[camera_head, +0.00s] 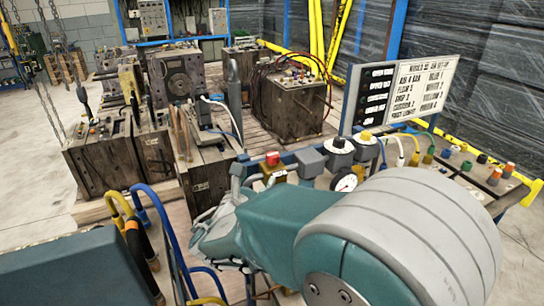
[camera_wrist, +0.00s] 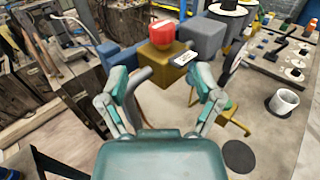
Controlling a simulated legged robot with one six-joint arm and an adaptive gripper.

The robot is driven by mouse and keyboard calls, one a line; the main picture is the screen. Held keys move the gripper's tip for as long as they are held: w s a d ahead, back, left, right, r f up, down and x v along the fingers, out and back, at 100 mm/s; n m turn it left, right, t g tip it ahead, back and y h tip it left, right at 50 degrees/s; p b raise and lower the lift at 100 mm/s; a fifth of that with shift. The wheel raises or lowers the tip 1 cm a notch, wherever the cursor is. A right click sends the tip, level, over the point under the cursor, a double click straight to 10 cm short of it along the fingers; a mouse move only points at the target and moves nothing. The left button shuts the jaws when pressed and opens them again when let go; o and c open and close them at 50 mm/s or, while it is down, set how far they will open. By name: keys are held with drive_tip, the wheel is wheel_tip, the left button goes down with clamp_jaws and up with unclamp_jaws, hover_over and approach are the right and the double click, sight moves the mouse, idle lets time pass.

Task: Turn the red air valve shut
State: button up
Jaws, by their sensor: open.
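The red air valve (camera_head: 273,158) is a small red knob on a brass-coloured block (camera_head: 271,170), in front of the blue rail in the head view. In the wrist view the red knob (camera_wrist: 161,34) sits at the top centre above the brass block (camera_wrist: 155,64), with a small pale tag at its right. My gripper (camera_wrist: 160,85) is open and empty, its two fingers spread below the block in the picture. The knob is apart from both fingers. In the head view my gripper (camera_head: 232,200) is left of and below the valve, partly hidden by my arm.
Blue and yellow hoses (camera_head: 170,225) run at lower left. A white cup (camera_wrist: 284,101) stands on the right bench. Wooden-sided moulds (camera_head: 105,155) fill the left.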

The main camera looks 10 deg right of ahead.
sight(270, 160)
drive_tip(key=x, duration=1)
drive_tip(key=shift+d, duration=0.1)
clamp_jaws()
